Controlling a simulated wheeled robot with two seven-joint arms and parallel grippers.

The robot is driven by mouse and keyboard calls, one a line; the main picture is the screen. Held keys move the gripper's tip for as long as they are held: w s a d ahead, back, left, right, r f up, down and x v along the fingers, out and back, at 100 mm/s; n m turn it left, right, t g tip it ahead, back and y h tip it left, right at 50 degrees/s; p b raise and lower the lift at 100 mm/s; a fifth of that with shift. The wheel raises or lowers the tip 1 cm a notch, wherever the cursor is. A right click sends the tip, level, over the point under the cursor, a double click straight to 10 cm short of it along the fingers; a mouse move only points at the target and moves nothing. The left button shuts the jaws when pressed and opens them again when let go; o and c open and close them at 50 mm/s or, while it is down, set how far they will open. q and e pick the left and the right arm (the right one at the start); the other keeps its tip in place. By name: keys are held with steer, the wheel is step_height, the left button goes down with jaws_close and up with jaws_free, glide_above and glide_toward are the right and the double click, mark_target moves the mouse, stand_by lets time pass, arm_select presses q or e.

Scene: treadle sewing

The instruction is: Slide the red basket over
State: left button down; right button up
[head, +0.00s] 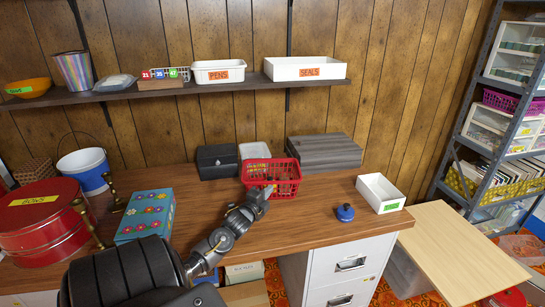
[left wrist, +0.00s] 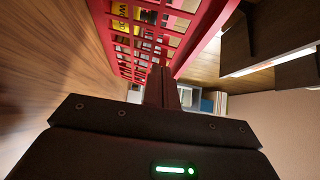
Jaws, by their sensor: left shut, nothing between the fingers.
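The red basket (head: 285,170) stands on the wooden desk towards the back, with dark items and a yellow label inside or on it. My left gripper (head: 268,190) is at the basket's front side, its fingers shut with nothing between them. In the left wrist view the basket's red lattice wall (left wrist: 135,45) fills the upper middle, and the shut fingers (left wrist: 162,85) are right up against or very near it; I cannot tell if they touch. My right gripper is not in view.
A black box (head: 217,161), a white bin (head: 254,150) and a grey case (head: 324,152) stand behind the basket. A floral box (head: 146,215) is at left. A blue-lidded item (head: 345,212) and white tray (head: 380,193) are at right. Desk between is clear.

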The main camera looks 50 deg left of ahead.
arm_select(q)
steer(key=shift+d, duration=0.3)
steer(key=shift+s+d+r+p, duration=0.1)
steer(key=shift+s+d+p, duration=0.15)
steer(key=shift+d+p, duration=0.35)
steer(key=shift+s+d+r+p, duration=0.1)
steer(key=shift+s+d+p, duration=0.1)
steer(key=shift+d+p, duration=0.4)
steer(key=v, duration=0.4)
steer(key=shift+d+f, duration=0.25)
steer(key=shift+f, duration=0.05)
steer(key=b+v, duration=0.1)
steer(key=v, duration=0.2)
steer(key=shift+s, duration=0.15)
steer(key=v, duration=0.3)
steer(key=shift+s+d, duration=0.1)
steer(key=shift+s, duration=0.05)
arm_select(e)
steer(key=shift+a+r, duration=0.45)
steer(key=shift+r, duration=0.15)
